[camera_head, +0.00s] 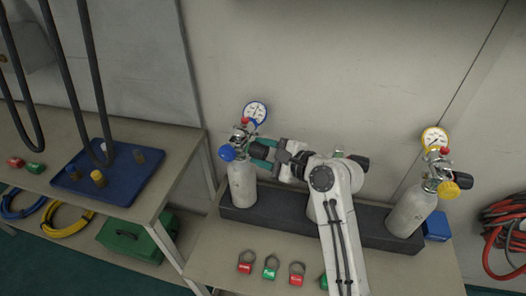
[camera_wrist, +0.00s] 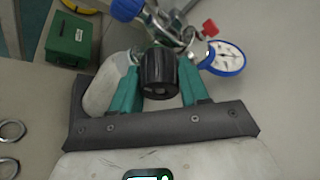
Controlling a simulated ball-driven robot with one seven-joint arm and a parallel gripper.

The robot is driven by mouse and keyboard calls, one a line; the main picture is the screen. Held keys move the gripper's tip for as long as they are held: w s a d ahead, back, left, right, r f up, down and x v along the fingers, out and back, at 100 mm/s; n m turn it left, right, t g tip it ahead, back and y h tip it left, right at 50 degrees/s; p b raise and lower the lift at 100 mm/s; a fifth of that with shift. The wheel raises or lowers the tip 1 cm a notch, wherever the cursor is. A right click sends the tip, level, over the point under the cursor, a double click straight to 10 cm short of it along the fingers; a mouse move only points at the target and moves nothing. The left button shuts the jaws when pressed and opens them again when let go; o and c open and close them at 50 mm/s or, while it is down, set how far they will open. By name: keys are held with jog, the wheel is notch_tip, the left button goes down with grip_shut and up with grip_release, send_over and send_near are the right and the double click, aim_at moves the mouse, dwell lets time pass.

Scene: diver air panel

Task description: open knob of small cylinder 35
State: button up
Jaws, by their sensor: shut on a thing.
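A small grey cylinder (camera_head: 242,186) stands upright in the dark rack at the left, with a blue-rimmed gauge (camera_head: 256,113) and a blue cap (camera_head: 227,153) on its valve. My gripper (camera_head: 264,153) reaches this valve from the right. In the wrist view its teal fingers (camera_wrist: 160,66) are shut on the black knob (camera_wrist: 158,74), one on each side. The cylinder body (camera_wrist: 106,88) shows behind the left finger, and the gauge (camera_wrist: 223,58) at right. I cannot read a number on any cylinder.
Another cylinder (camera_head: 412,209) with a yellow gauge (camera_head: 434,138) stands at the rack's right end. My arm hides most of the rack's middle, where another black knob (camera_head: 358,161) shows. Tagged rings (camera_head: 271,268) lie in front. A blue tray (camera_head: 120,190) sits on the left table.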

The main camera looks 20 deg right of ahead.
jog(key=shift+f, duration=0.15)
jog(key=n+t+b, duration=0.1)
jog(key=n+b, duration=0.1)
jog(key=n, duration=0.1)
jog(key=shift+f+h, duration=0.1)
jog(key=shift+h, duration=0.2)
jog(key=n+t+b, duration=0.2)
jog(key=n+b, duration=0.2)
jog(key=shift+f+b, duration=0.15)
jog(key=shift+b, duration=0.15)
jog(key=n+b, duration=0.2)
jog(key=b, duration=0.1)
jog(key=n+t+y+b, duration=0.1)
jog(key=n+b, duration=0.2)
jog(key=b, duration=0.1)
jog(key=shift+n+t+b, duration=0.3)
jog(key=n+b, duration=0.1)
jog(key=n+y+b, duration=0.1)
jog(key=b, duration=0.1)
jog(key=shift+r+n, duration=0.2)
jog(key=shift+n, duration=0.1)
jog(key=shift+r+n+b, duration=0.1)
jog(key=shift+n+b, duration=0.3)
jog(key=shift+b, duration=0.25)
jog(key=shift+r+y, duration=0.15)
jog(key=shift+y, duration=0.25)
jog(key=o, duration=0.8)
jog(key=shift+c, duration=0.2)
